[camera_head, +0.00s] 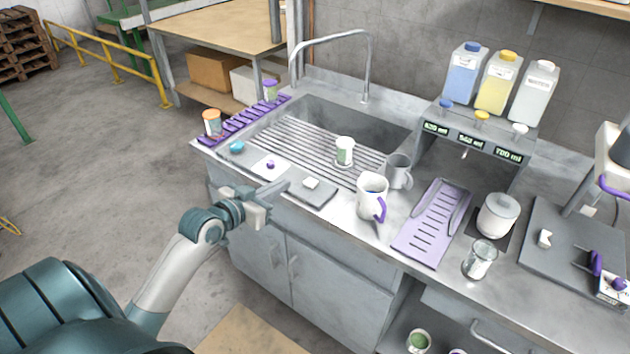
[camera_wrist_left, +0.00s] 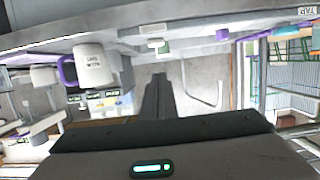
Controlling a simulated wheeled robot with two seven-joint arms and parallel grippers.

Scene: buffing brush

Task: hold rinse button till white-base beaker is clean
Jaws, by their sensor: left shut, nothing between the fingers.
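A small beaker (camera_head: 345,148), pale with a green mark, stands upright on the slatted rack over the sink; whether it is clean is too small to tell. A white button (camera_head: 311,183) sits on a grey plate at the sink's front edge; it also shows in the left wrist view (camera_wrist_left: 157,44). A purple button (camera_head: 270,164) sits on a white plate to its left. I cannot read which one is for rinsing. My left gripper (camera_head: 284,185) is shut and empty, its tips just left of the white button, apparently not touching it. My right gripper is not in view.
A white mug (camera_head: 371,196) with a purple handle stands right of the grey plate, beside a grey mug (camera_head: 398,171). A purple drip tray (camera_head: 432,222) and a glass jar (camera_head: 480,259) are farther right. The tall faucet (camera_head: 367,65) rises behind the sink.

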